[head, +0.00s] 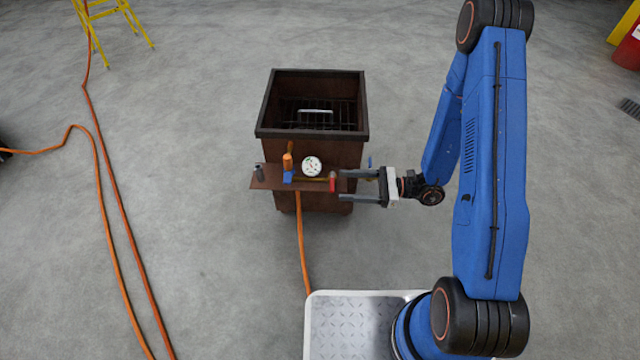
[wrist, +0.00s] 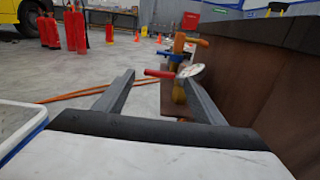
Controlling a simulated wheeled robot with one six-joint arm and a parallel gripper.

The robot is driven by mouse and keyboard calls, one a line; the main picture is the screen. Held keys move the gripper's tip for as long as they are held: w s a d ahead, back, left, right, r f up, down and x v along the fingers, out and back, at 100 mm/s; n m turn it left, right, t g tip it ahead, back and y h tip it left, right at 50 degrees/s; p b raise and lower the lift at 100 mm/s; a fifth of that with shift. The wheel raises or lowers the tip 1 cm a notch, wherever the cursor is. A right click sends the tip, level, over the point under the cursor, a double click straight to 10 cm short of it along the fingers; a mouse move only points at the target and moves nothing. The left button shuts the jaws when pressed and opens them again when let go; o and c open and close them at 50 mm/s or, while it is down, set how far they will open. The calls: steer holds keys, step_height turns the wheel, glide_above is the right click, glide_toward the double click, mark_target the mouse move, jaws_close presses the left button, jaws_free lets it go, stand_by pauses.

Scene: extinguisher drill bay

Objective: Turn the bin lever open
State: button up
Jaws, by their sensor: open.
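The brown metal bin (head: 312,155) stands on the floor with a shelf (head: 262,182) of valve parts on its near side. A red lever (head: 332,182) sits at the right end of the pipe, and a blue handle (head: 288,177) is left of the white gauge (head: 312,166). I cannot tell which is the bin lever. My gripper (head: 342,185) is open and empty at the shelf's right end, pointing left. In the wrist view the red lever (wrist: 160,73) shows between the open fingers, apparently beyond their tips. The gauge (wrist: 190,71) is partly behind the right finger.
An orange hose (head: 301,245) runs from the shelf down toward my base, and more hose lies on the left. A yellow ladder (head: 112,15) is at the far left. Red extinguishers (wrist: 75,30) stand in the wrist view.

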mark_target(332, 185)
steer(key=a, duration=0.9)
steer(key=shift+w+a, duration=0.15)
steer(key=c, duration=1.5)
steer(key=shift+n+g, duration=0.3)
steer(key=shift+g, duration=0.2)
steer(key=shift+s+d+n+g+h, duration=0.25)
steer(key=shift+d+n+g+h, duration=0.15)
steer(key=shift+n+g, duration=0.75)
steer(key=shift+s+d+n+g+h, duration=0.2)
steer(key=shift+d+n+g+h, duration=0.3)
steer(key=shift+g, duration=1)
steer(key=shift+s+d+n+g+h, duration=0.25)
steer(key=shift+d+n+g, duration=0.2)
steer(key=shift+n+g, duration=0.75)
